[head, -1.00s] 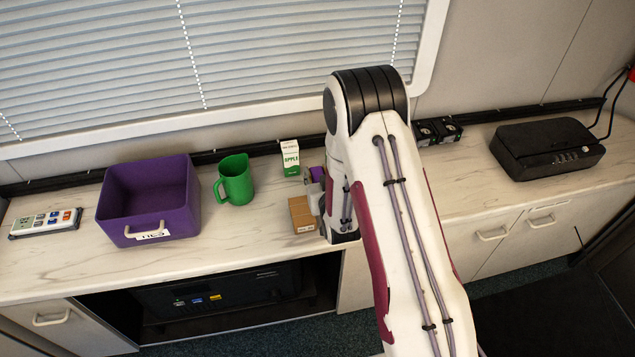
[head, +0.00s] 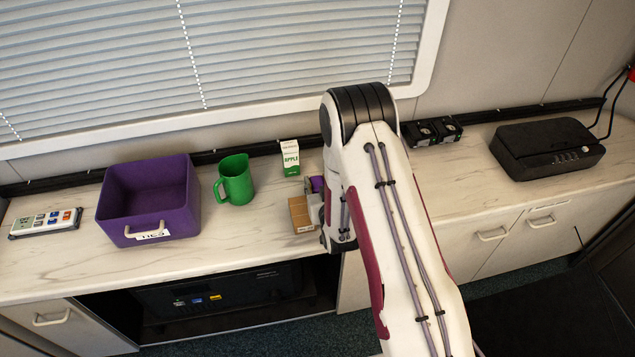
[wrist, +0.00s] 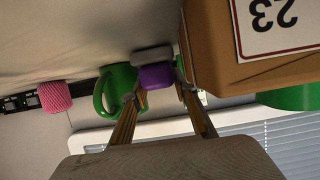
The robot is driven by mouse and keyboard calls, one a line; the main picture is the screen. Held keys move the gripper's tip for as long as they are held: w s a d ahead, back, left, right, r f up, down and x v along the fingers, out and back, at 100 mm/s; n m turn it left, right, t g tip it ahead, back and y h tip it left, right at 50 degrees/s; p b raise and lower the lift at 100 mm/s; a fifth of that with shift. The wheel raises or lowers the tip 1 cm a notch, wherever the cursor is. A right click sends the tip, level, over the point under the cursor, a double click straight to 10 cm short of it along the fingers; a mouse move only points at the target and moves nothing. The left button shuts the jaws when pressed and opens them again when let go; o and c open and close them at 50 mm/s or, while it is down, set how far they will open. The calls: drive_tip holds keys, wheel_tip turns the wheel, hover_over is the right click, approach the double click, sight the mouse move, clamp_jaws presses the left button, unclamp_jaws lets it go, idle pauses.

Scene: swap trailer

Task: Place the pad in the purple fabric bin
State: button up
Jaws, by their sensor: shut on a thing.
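The pad, a small purple block with a grey layer, shows partly in the head view (head: 317,184), left of my arm. In the wrist view, the pad (wrist: 155,77) is between the fingertips of my gripper (wrist: 156,88), which is shut on it. My arm hides most of the gripper in the head view. The purple fabric bin (head: 150,218) stands open at the left of the counter, with a pale handle and a white label on its front. Its visible inside looks empty. The gripper and pad are well to the right of it.
A green mug (head: 235,180) and an apple carton (head: 289,158) stand between bin and gripper. A brown box (head: 300,214) is close beside the gripper. The wrist view shows another green mug (wrist: 118,90) and a pink ribbed object (wrist: 55,96). A remote-like panel (head: 45,222) lies left of the bin.

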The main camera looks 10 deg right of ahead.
drive_tip(key=shift+f, duration=0.15)
drive_tip(key=o, duration=1)
drive_tip(key=shift+o, duration=0.2)
drive_tip(key=shift+v, duration=6.05)
drive_tip(key=shift+w+r, duration=0.1)
drive_tip(key=shift+r, duration=0.15)
